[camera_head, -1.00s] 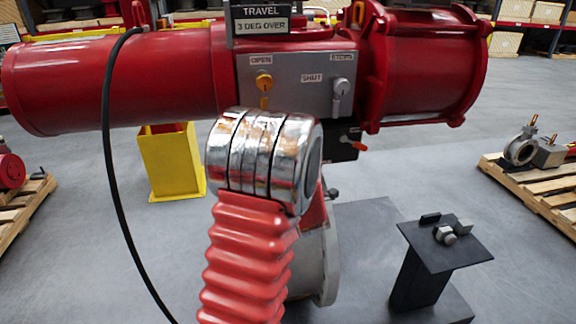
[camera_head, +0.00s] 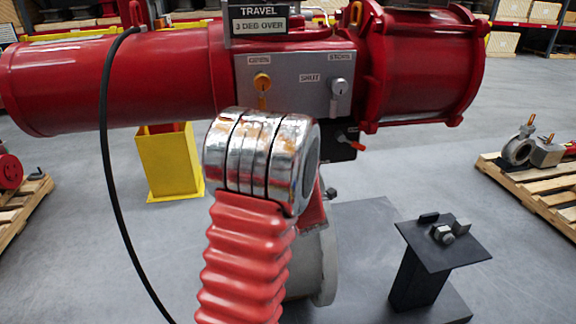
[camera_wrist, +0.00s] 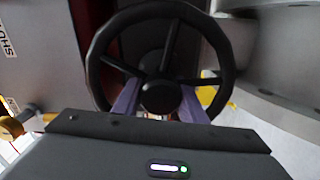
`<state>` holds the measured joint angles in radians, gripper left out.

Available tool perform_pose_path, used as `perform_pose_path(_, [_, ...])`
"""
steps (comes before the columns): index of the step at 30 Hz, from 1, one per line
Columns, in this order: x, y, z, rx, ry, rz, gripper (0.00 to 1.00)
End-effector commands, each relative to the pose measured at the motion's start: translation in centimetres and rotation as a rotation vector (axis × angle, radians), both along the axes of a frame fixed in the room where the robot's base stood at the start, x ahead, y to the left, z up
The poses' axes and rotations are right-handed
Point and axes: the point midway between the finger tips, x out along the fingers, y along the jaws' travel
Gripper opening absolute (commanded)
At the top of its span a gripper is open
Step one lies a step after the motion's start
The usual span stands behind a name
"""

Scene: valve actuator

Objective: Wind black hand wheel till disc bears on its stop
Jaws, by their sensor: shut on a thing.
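The black hand wheel (camera_wrist: 157,97) fills the middle of the wrist view, with a round rim, spokes and a central hub. My gripper (camera_wrist: 160,104) reaches in from below with one purple finger on each side of the hub, shut on the wheel. In the head view my arm hides the wheel and gripper. The red actuator (camera_head: 110,82) carries a sign (camera_head: 262,24) reading "TRAVEL 3 DEG OVER". The grey valve body (camera_head: 318,265) shows partly below. I cannot see the disc or its stop.
The grey panel (camera_head: 300,98) has a yellow knob, a grey knob and labels including OPEN and SHUT. A black cable (camera_head: 108,150) hangs at left. A yellow stand (camera_head: 170,160), a black pedestal (camera_head: 445,248) and a pallet (camera_head: 530,185) stand around. Grey floor lies open between.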

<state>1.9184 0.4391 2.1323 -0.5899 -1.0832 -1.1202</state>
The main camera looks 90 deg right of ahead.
Motion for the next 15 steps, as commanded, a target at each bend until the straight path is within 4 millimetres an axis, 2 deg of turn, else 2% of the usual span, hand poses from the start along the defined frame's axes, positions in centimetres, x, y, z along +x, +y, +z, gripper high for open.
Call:
perform_pose_path(2, [-0.65,0.01,-0.45,0.011,-0.004,-0.015,0.00])
perform_pose_path(3, [-0.67,0.02,-0.45,0.010,-0.004,-0.015,0.39])
perform_pose_path(10, [-0.48,0.03,-0.26,0.006,-0.003,-0.010,0.55])
perform_pose_path(15, [-0.37,0.03,-0.16,0.004,-0.001,-0.007,0.56])
